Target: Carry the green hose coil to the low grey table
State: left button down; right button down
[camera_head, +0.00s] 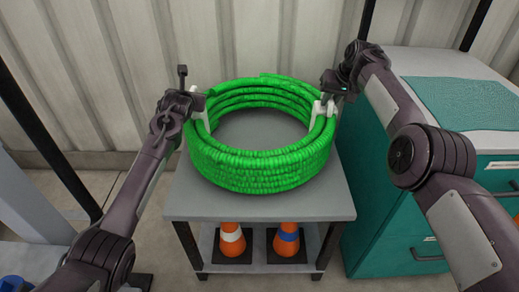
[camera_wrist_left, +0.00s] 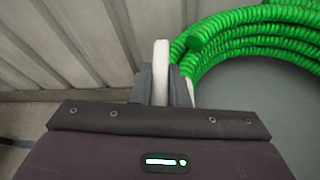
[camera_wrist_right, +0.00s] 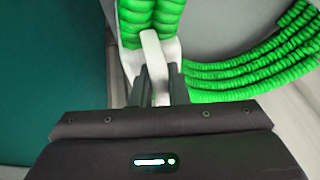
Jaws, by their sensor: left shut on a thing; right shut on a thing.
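The green hose coil (camera_head: 262,172) is a thick ring of stacked loops over a grey table (camera_head: 260,208). It looks level and seems to rest on the top, though I cannot see its underside. White handles stand at its left and right sides. My left gripper (camera_head: 200,103) is shut on the left handle (camera_wrist_left: 162,68), beside a cut hose end. My right gripper (camera_head: 327,97) is shut on the right handle (camera_wrist_right: 151,50). The coil's loops also show in the left wrist view (camera_wrist_left: 255,30) and the right wrist view (camera_wrist_right: 240,75).
Orange cones with white (camera_head: 232,240) and blue (camera_head: 286,240) bands stand on the table's lower shelf. A teal drawer cabinet (camera_head: 385,230) with a pale top and teal mat (camera_head: 465,100) stands close at right. A ribbed wall (camera_head: 240,40) is behind. A pale surface (camera_head: 30,205) is at left.

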pick_arm(q)
jog(key=shift+f, duration=0.2)
pick_arm(e)
jog(key=shift+f, duration=0.3)
pick_arm(q)
jog(key=c, duration=1.8)
grip_release()
jog(key=shift+f, duration=0.1)
pick_arm(e)
jog(key=c, duration=1.8)
grip_release()
pick_arm(q)
jog(key=o, duration=0.4)
jog(key=shift+s, duration=0.1)
pick_arm(e)
jog(key=o, duration=0.4)
jog(key=shift+s+r, duration=0.1)
pick_arm(q)
jog(key=v, duration=1.2)
pick_arm(e)
jog(key=shift+s+d+r, duration=0.1)
jog(key=shift+r, duration=0.35)
jog(key=v, duration=0.6)
jog(key=shift+s+r, duration=0.2)
